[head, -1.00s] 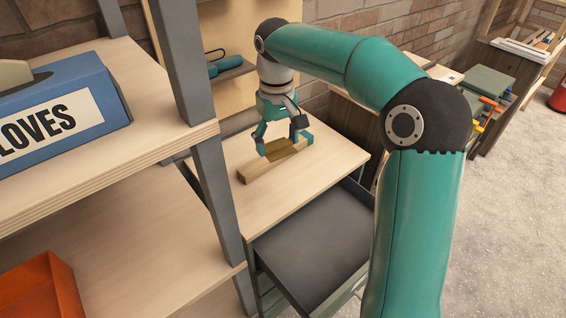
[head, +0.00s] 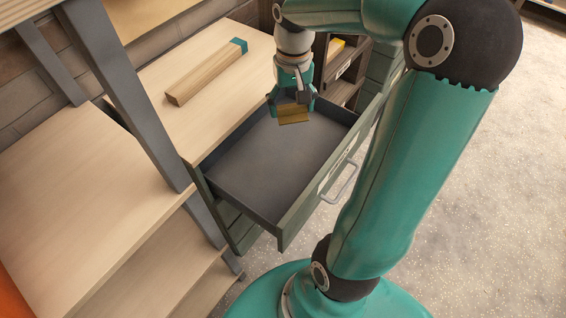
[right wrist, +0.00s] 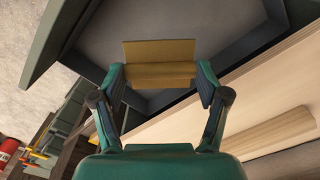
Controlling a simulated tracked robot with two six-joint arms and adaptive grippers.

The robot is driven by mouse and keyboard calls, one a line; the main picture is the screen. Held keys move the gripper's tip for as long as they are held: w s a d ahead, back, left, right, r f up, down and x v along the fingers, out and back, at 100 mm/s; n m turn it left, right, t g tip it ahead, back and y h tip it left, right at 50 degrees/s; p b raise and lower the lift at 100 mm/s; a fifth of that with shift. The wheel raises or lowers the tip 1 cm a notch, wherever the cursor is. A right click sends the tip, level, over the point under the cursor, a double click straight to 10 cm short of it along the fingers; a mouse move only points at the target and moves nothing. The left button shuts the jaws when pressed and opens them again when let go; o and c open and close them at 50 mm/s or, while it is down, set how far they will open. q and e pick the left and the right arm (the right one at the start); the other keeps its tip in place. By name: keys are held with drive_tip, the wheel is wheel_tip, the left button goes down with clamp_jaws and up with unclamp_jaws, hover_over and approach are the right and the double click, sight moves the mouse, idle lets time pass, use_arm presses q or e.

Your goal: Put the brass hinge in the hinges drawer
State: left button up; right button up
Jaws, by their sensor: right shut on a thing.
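The brass hinge (head: 294,114) is a gold-coloured plate held in my right gripper (head: 293,105). In the right wrist view the hinge (right wrist: 160,62) spans the gap between both fingertips of my right gripper (right wrist: 160,80). The right gripper is shut on it, above the far part of an open, grey, empty-looking drawer (head: 265,165). The drawer interior also shows behind the hinge in the right wrist view (right wrist: 215,25). A label on the drawer front is too small to read. My left gripper is not in view.
The pale wooden worktop (head: 150,75) is beside the drawer and carries a wooden block with a teal end (head: 207,72). A grey post (head: 125,90) and shelves stand at the left. The drawer front has a metal handle (head: 342,184). Speckled floor lies right.

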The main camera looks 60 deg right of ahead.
sight(297, 163)
drive_tip(key=shift+s+d+f+m+b, duration=0.3)
drive_tip(key=shift+s+d+f+b, duration=0.1)
drive_tip(key=shift+s+d+f, duration=0.3)
wheel_tip(297, 163, down, 20)
drive_tip(key=b, duration=0.3)
drive_tip(key=shift+s+r, duration=0.1)
drive_tip(key=shift+s, duration=0.05)
drive_tip(key=o, duration=1.2)
drive_tip(key=shift+d+r, duration=0.1)
drive_tip(key=shift+r, duration=0.2)
wheel_tip(297, 163, up, 12)
drive_tip(key=p, duration=0.2)
drive_tip(key=shift+f, duration=0.25)
